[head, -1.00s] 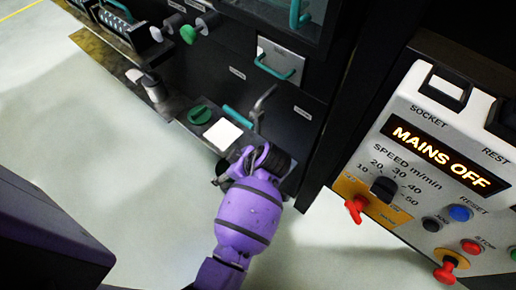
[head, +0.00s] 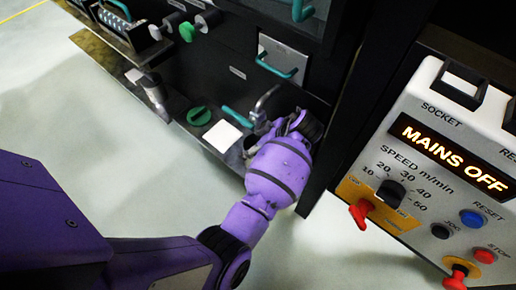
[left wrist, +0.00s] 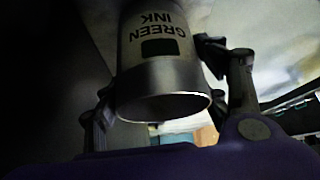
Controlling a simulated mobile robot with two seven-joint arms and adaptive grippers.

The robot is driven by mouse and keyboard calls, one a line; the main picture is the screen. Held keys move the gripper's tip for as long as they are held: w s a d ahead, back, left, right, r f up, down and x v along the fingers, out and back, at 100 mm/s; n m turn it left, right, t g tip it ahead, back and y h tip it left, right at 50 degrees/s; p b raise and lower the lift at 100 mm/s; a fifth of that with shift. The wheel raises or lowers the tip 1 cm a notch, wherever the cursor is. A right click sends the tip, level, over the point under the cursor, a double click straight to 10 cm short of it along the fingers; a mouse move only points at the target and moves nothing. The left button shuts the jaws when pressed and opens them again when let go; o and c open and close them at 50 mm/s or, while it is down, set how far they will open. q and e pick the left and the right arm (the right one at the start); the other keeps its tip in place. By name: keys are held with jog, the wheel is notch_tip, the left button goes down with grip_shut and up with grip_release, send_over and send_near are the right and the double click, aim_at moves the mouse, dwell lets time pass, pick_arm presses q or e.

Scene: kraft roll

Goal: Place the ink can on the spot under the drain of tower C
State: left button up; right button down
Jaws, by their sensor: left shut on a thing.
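The ink can (left wrist: 160,72), a grey metal cylinder lettered "GREEN INK", sits between the fingers of my left gripper (left wrist: 155,85) in the left wrist view. The gripper is shut on it. The lettering is upside down there, and the can's round end rim faces the camera. A bent metal drain pipe (head: 265,99) hangs just left of the wrist. A white square (head: 222,135) lies on the ledge. My right gripper is not in view.
A control box (head: 450,165) reading "MAINS OFF" stands at right. Pale floor (head: 125,160) is clear in front.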

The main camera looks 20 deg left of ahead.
pick_arm(q)
jog(key=shift+f, duration=0.1)
jog(key=o, duration=1)
jog(key=p+v, duration=0.1)
jog(key=v, duration=0.7)
jog(key=shift+w+a, duration=0.1)
jog(key=shift+a, duration=0.05)
